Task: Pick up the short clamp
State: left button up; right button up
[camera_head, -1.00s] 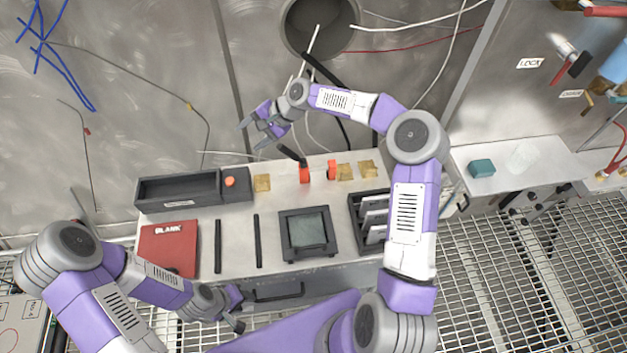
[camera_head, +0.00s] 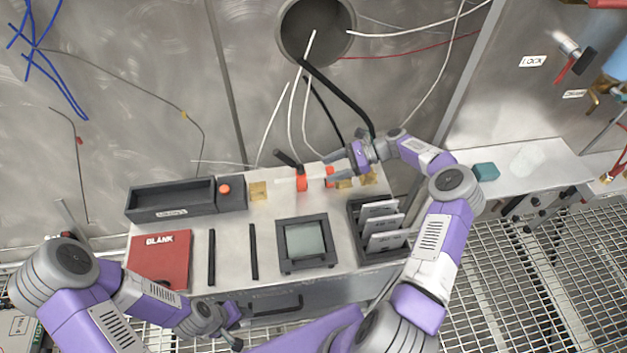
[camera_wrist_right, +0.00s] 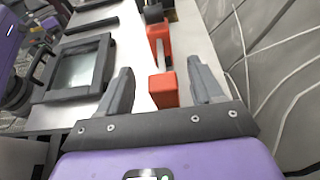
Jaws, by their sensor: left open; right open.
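An orange clamp-like piece with a black handle (camera_head: 301,181) lies near the back of the bench, with a smaller orange block (camera_head: 329,171) to its right. Which of these is the short clamp I cannot tell for sure. My right gripper (camera_head: 338,172) is open, reaching in from the right at the orange block. In the right wrist view the orange block (camera_wrist_right: 164,91) lies between my open fingers, apart from both, with the handled orange piece (camera_wrist_right: 158,42) beyond it. My left gripper (camera_head: 236,333) is open and empty, low in front of the bench.
A black tray (camera_head: 170,197) and yellow blocks (camera_head: 258,191) stand along the back. A red BLANK book (camera_head: 160,262), two black bars (camera_head: 254,252), a framed screen (camera_head: 306,241) and a rack of cards (camera_head: 366,254) fill the front. Cables hang from the round wall opening (camera_head: 345,17).

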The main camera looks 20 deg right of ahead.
aim_at(318, 173)
jog(key=x, duration=0.4)
jog(key=shift+a+b, duration=0.1)
jog(key=shift+b, duration=0.3)
grip_shut()
jog(key=shift+w+r, duration=0.1)
jog(key=shift+r, duration=0.05)
